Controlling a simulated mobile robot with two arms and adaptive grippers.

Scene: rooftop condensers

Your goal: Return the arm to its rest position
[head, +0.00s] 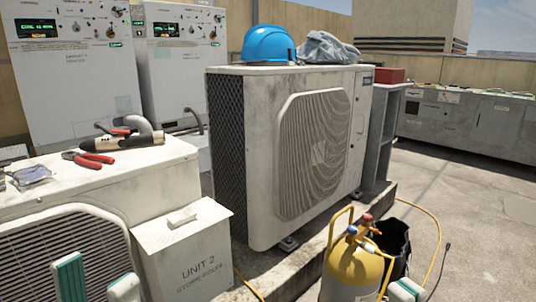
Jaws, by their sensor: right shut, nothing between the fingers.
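My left gripper (97,282) shows at the bottom left edge. Its two green-and-white fingers stand apart with nothing between them, in front of the grilled condenser on the left (45,245) and the box marked UNIT 2 (195,258). My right gripper (408,290) shows only as a green-and-white tip at the bottom edge, just right of a yellow gas cylinder (350,270). It is shut and holds nothing. The rest of both arms is out of view.
A large condenser (235,150) stands in the middle, with a blue hard hat (268,45) and grey cloth (327,48) on top. Red-handled pliers (95,160) lie on the left condenser. A black bucket (395,240) and yellow hose stand by the cylinder.

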